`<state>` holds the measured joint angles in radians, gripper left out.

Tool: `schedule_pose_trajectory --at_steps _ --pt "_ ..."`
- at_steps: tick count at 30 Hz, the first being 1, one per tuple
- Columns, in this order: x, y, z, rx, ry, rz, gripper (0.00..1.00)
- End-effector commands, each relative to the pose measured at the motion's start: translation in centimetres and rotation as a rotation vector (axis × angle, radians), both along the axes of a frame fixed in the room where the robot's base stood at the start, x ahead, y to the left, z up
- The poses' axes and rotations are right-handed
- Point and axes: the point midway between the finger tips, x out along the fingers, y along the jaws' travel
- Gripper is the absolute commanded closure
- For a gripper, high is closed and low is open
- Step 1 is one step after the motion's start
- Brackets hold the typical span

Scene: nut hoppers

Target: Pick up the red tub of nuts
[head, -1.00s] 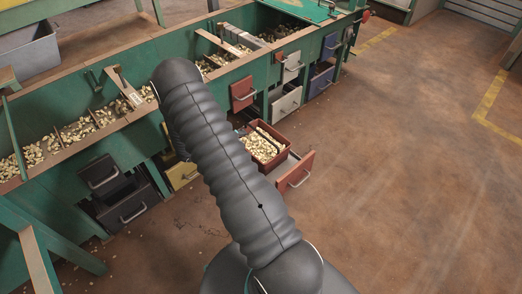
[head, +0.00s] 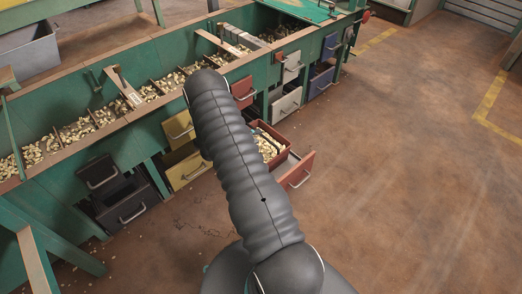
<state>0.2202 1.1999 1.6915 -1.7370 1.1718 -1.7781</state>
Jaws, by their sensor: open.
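The red tub of nuts (head: 282,143) sits low in front of the green hopper bench, at floor level as far as I can tell. Its rim and some pale nuts show to the right of my arm; its left part is hidden behind the arm. A red panel with a metal handle (head: 296,172) stands at its front right. My dark ribbed arm reaches up across the middle of the picture. My gripper is not visible; the arm's far end is near the bench's front edge.
The green hopper bench (head: 75,155) holds several compartments of nuts. Below are a black tub (head: 130,208), yellow drawers (head: 188,168), a red upper drawer (head: 243,90), a white drawer (head: 286,104) and a blue drawer (head: 321,80). The brown floor (head: 410,190) at right is clear.

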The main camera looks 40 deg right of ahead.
Motion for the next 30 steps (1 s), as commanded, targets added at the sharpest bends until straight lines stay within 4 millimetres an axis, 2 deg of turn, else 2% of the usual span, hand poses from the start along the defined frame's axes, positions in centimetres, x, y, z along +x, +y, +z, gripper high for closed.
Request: schedule_pose_trajectory --at_steps 10,18,19,23,24,30 --pt "0.7 -3.9 -2.1 0.0 0.0 -0.003 0.58" --pt "0.7 -4.3 -2.2 0.0 0.0 0.0 0.58" --pt "0.7 -4.3 -2.2 0.0 0.0 0.0 0.63" --pt "0.7 -4.3 -2.2 0.0 0.0 0.0 0.95" --pt "0.7 -4.3 -2.2 0.0 0.0 0.0 1.0" --pt "0.7 -4.3 -2.2 0.0 -0.001 -0.001 1.0"
